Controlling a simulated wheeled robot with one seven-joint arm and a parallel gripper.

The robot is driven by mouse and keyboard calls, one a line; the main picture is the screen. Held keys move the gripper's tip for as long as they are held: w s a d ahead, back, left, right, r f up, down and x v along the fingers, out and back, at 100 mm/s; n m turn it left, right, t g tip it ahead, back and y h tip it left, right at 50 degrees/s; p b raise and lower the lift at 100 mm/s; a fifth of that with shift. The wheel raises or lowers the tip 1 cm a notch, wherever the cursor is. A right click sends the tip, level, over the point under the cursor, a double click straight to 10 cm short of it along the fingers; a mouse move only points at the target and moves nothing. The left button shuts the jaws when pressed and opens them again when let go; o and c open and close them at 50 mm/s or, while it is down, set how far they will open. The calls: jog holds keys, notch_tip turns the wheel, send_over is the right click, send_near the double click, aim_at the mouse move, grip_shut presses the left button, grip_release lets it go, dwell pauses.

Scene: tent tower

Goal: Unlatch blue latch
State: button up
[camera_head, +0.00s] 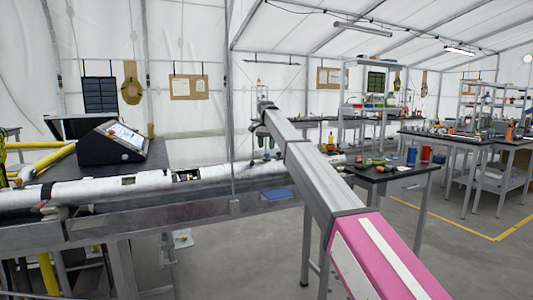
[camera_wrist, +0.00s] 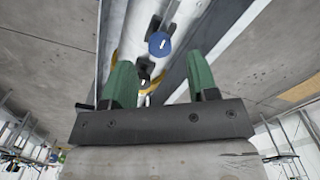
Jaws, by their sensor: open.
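The blue latch (camera_wrist: 159,44) shows in the wrist view as a round blue disc with a short white mark. It sits on a long white tube (camera_wrist: 140,24), beside a dark slot. My gripper (camera_wrist: 160,62) is open and empty, its two green fingers spread. The latch lies between the finger lines in the picture, just past the tips and apart from them. In the head view my gripper (camera_head: 264,147) hangs above the white tube (camera_head: 100,189), and I cannot make out the latch there.
The tube lies along a grey bench (camera_head: 130,222). A black console (camera_head: 111,143) stands at the left. A dark table (camera_head: 392,178) with red and blue canisters stands to the right. A blue flat item (camera_head: 277,194) lies below the tube.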

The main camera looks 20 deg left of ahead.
aim_at(266, 156)
jog(key=shift+f, duration=1.85)
jog(key=c, duration=0.9)
jog(key=shift+c, duration=0.2)
